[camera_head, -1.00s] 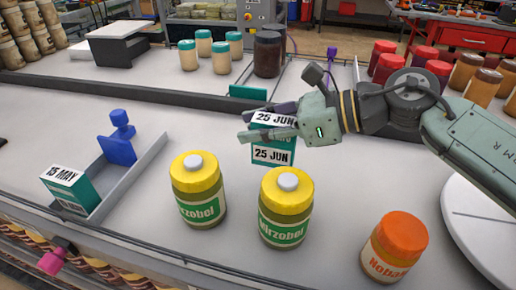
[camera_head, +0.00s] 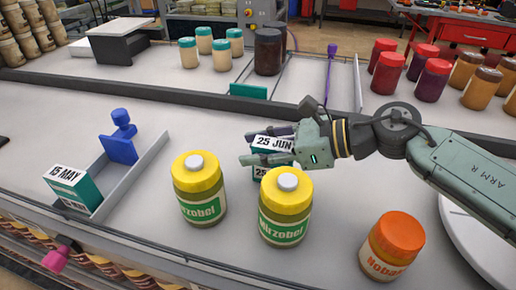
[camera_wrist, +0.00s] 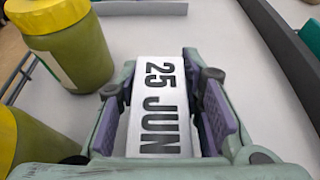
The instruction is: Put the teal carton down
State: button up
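The teal carton (camera_head: 272,143) has a white top reading 25 JUN. My gripper (camera_head: 247,148) is shut on it from the two sides, and the carton is upright. In the wrist view, the carton's white top (camera_wrist: 160,108) fills the space between the two purple-padded fingers. In the head view, the carton's lower part is hidden behind a yellow-lidded jar (camera_head: 286,208). I cannot tell whether its bottom touches the table (camera_head: 335,215).
Another yellow-lidded jar (camera_head: 199,190) stands to the left, and an orange-lidded jar (camera_head: 392,246) at the right front. A grey tray (camera_head: 128,172) holds a teal 15 MAY carton (camera_head: 74,188) and a blue stamp (camera_head: 120,140). A dark rail (camera_head: 180,99) runs behind.

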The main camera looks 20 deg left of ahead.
jog(key=shift+o, duration=1.2)
